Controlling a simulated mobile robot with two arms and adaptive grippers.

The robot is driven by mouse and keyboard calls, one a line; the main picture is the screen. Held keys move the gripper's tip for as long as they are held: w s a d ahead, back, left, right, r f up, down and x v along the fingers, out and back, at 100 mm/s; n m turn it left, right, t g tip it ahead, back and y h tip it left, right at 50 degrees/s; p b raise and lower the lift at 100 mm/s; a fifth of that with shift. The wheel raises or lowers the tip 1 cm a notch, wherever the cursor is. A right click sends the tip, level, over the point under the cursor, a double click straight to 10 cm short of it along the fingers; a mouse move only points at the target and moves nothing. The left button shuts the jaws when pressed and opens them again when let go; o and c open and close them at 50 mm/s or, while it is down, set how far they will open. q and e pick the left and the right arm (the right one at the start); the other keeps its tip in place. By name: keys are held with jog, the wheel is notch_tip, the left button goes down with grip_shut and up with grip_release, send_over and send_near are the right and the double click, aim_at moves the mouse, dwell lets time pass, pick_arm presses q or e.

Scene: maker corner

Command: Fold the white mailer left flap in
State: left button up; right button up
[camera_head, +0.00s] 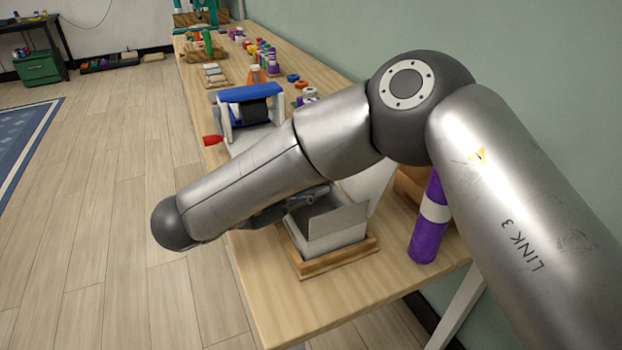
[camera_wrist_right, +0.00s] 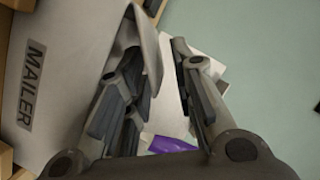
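The white mailer (camera_head: 335,232) is an open box near the front end of the bench, seated in a shallow wooden tray (camera_head: 345,257). Its raised lid or flap (camera_head: 372,185) shows behind my arm. My right gripper (camera_head: 290,207) is at the mailer's far-left side, mostly hidden under my forearm. In the right wrist view, the mailer's wall with the word MAILER (camera_wrist_right: 45,90) fills the left. The right gripper (camera_wrist_right: 158,75) is open, its fingers apart. A pale upright flap (camera_wrist_right: 148,50) shows between the fingers; contact is unclear. My left gripper is not in view.
A purple roll with a white band (camera_head: 430,222) stands right of the mailer, close to the wall. A blue-topped white device (camera_head: 250,97) stands farther along the bench. Coloured spools (camera_head: 268,62) line the back. The bench's front corner (camera_head: 300,310) is bare.

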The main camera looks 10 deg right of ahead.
jog(key=shift+c, duration=0.5)
grip_shut()
jog(key=shift+s+f+b, duration=0.1)
jog(key=shift+f+b, duration=0.2)
jog(key=shift+b, duration=0.25)
jog(key=shift+s+m+t+b, duration=0.1)
jog(key=shift+m+t+b, duration=0.3)
jog(key=shift+b, duration=0.1)
jog(key=shift+c, duration=1.9)
grip_release()
jog(key=o, duration=0.5)
